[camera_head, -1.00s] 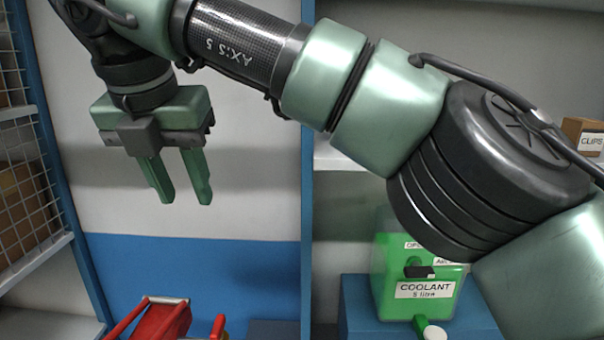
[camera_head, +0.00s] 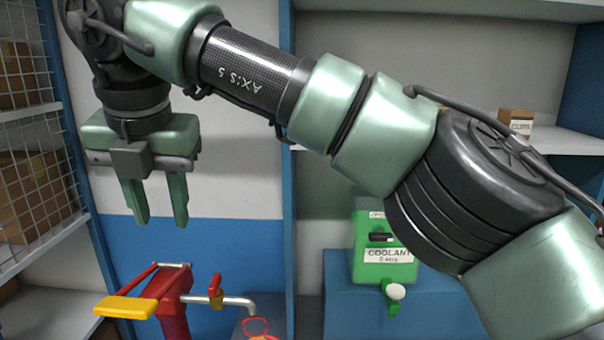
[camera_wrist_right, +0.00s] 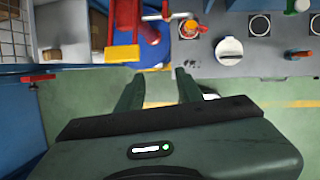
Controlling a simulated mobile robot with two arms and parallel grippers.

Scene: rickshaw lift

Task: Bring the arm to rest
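My right gripper (camera_head: 154,203) hangs at the upper left of the head view, fingers pointing down. Its two green fingers are apart with nothing between them. In the right wrist view the gripper (camera_wrist_right: 158,90) is also open and empty, over green floor. My right arm (camera_head: 330,100) crosses the head view from the lower right to the upper left. My left gripper is in neither view.
Below the gripper stands a red device with a yellow lever (camera_head: 125,307) and a silver spout (camera_head: 232,300). A green coolant canister (camera_head: 372,262) sits on a blue block (camera_head: 440,305). A wire mesh rack (camera_head: 40,180) is at left. A small box (camera_head: 516,122) is on a shelf.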

